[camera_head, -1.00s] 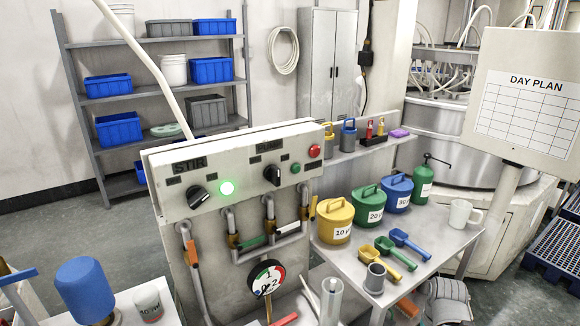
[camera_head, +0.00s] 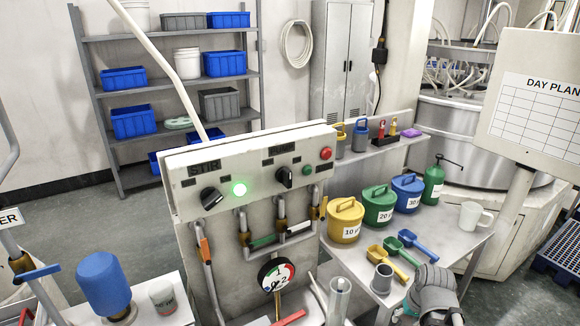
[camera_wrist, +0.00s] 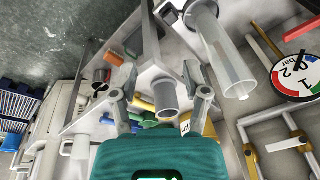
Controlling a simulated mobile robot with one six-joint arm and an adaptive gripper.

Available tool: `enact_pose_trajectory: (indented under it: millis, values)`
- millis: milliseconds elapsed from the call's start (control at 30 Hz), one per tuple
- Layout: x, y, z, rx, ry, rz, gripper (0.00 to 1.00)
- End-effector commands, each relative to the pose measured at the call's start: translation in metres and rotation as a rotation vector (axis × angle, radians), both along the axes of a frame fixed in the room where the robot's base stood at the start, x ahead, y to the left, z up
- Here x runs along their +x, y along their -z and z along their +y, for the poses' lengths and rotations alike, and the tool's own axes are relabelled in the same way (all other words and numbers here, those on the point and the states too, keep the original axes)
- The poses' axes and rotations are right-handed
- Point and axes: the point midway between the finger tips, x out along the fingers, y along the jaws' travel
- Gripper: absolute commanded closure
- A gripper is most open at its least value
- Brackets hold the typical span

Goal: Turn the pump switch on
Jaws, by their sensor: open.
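The control panel (camera_head: 255,170) stands at the centre of the head view. The black right knob (camera_head: 284,177) stands near upright under a second label too small to read surely. A dark green lamp (camera_head: 308,170) and a red button (camera_head: 326,153) are right of it. My gripper (camera_wrist: 160,78) is open in the wrist view, with nothing clearly held and a grey cup (camera_wrist: 166,95) in line between its fingers. The knobs are not seen in the wrist view.
Pipes with coloured valve handles and a gauge (camera_head: 276,273) are below the panel. The right table (camera_head: 455,248) carries yellow, green and blue lidded pots, scoops, a grey cup and a mug (camera_head: 474,215). A clear cylinder (camera_head: 339,298) stands near the front. A hose rises behind the panel.

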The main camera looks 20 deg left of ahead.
Motion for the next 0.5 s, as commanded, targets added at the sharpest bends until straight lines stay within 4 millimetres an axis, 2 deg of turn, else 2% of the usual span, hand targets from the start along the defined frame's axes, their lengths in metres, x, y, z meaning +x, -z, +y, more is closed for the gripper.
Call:
enact_pose_trajectory:
  millis: [33, 267, 500]
  values:
    - [0.005, -0.022, 0.013, 0.023, -0.04, -0.033, 0.4]
    - [0.028, -0.081, 0.076, 0.141, -0.215, -0.212, 0.4]
    - [0.045, -0.149, 0.139, 0.249, -0.366, -0.407, 0.4]
